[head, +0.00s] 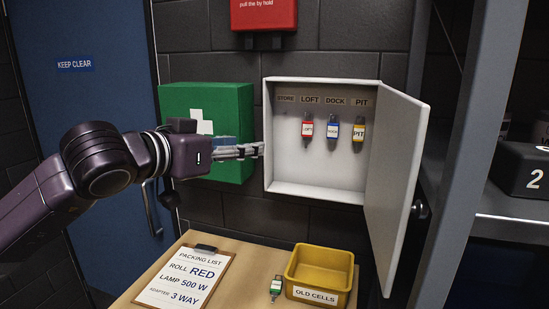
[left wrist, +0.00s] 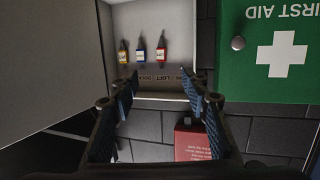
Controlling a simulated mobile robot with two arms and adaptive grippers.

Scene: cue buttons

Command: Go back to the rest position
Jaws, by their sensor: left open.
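My left gripper (head: 250,151) is in front of the green first aid box, at the left edge of the open white key cabinet (head: 316,187). It is open, and in the left wrist view its fingers (left wrist: 160,92) stand apart with nothing between them. In the cabinet hang a red tag (head: 307,128) under LOFT, a blue tag (head: 332,130) under DOCK and a yellow tag (head: 358,131) under PIT. Nothing shows hanging under STORE. My right gripper is not in view.
The cabinet door (head: 396,170) stands open to the right. The green first aid box (head: 230,110) is on the wall behind my gripper. On the table below are a clipboard (head: 185,280), a green tag (head: 276,288) and a yellow bin (head: 320,270). A red box (head: 263,14) hangs above.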

